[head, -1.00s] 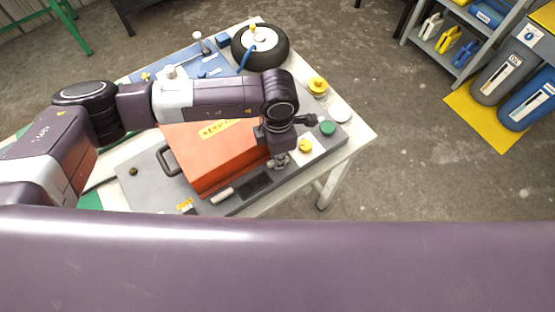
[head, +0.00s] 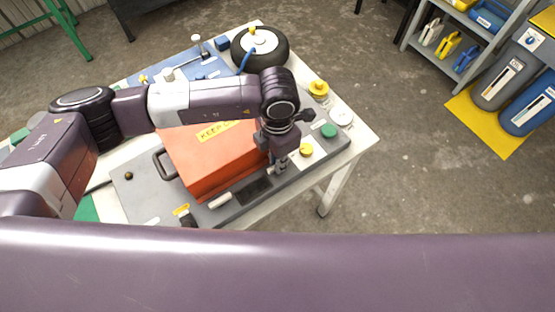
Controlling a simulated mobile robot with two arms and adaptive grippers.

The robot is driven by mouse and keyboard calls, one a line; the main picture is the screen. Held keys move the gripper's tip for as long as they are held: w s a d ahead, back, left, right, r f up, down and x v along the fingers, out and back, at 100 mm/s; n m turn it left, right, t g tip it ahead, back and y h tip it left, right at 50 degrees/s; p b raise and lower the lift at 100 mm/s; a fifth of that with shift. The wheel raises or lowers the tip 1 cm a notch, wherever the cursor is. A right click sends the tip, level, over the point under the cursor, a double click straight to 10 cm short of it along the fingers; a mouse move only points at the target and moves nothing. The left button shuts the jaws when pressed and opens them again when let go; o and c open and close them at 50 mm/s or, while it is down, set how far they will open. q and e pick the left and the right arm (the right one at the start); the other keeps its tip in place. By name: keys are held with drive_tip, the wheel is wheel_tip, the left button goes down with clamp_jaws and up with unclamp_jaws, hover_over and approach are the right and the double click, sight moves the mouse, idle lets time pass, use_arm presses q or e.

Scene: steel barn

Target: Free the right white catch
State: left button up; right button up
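An orange lid (head: 208,165) with a yellow label sits on a grey base (head: 140,190) on the table. A white catch (head: 220,201) lies at the lid's front edge, left of a dark panel (head: 254,189). My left gripper (head: 281,170) points down at the lid's front right corner, right of the dark panel. It covers the spot there, so the right white catch is hidden or too small to make out. Whether its fingers are open or touching anything cannot be told. My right gripper is not in view.
Beside my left gripper are a yellow button (head: 306,150) and a green button (head: 329,131). A yellow knob (head: 318,89) and a black wheel (head: 260,48) stand farther back. A dark handle (head: 163,163) is on the left.

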use_arm(q)
drive_tip(key=o, duration=0.4)
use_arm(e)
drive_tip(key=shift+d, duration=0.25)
